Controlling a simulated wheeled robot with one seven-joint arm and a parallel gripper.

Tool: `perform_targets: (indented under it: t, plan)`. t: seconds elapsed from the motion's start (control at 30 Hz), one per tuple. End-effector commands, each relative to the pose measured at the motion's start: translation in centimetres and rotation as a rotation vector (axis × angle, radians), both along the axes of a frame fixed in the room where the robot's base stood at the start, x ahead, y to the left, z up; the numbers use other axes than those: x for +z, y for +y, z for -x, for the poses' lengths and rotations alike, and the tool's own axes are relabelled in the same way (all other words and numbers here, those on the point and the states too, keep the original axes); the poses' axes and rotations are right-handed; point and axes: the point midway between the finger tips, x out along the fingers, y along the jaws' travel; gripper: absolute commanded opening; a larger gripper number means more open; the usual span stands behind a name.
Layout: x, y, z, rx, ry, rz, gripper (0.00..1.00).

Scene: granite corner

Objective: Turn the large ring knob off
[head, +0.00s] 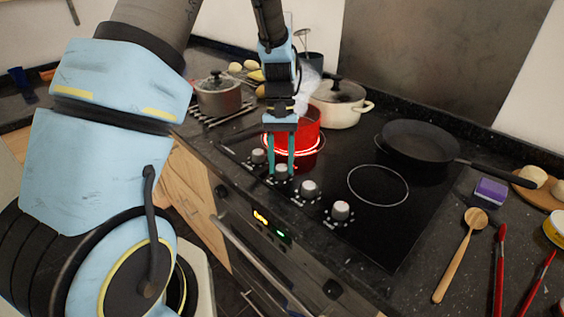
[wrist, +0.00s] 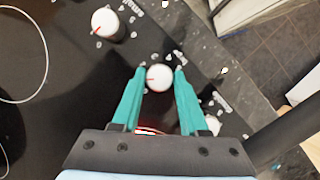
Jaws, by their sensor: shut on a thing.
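A row of several white and grey knobs runs along the front edge of the black cooktop (head: 385,215). My gripper (head: 281,172) reaches down with its teal fingers on either side of one knob (wrist: 159,77) and is shut on it. This knob has a red pointer line toward the left in the wrist view. A neighbouring knob (head: 309,188) stands free to its right, and another knob (head: 258,156) to its left. A ring glows red around the base of the red pot (head: 308,135) behind my gripper. I cannot read for certain which label belongs to the held knob.
A cream pot (head: 338,112) stands behind the red pot, and a dark frying pan (head: 415,140) at the back right. A grey pot (head: 217,95) is at the left. A wooden spoon (head: 456,262) lies on the right counter. The front right cooking ring (head: 378,184) is bare.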

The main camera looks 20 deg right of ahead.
Motion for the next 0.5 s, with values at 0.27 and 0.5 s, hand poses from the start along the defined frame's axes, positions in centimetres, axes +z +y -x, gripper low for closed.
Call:
perform_targets:
  t: [0.27,0.5]
  plan:
    - [-0.04,0.24,0.02,0.263,0.001,0.0,0.0]
    - [-0.04,0.36,0.05,0.458,0.0,0.0,0.0]
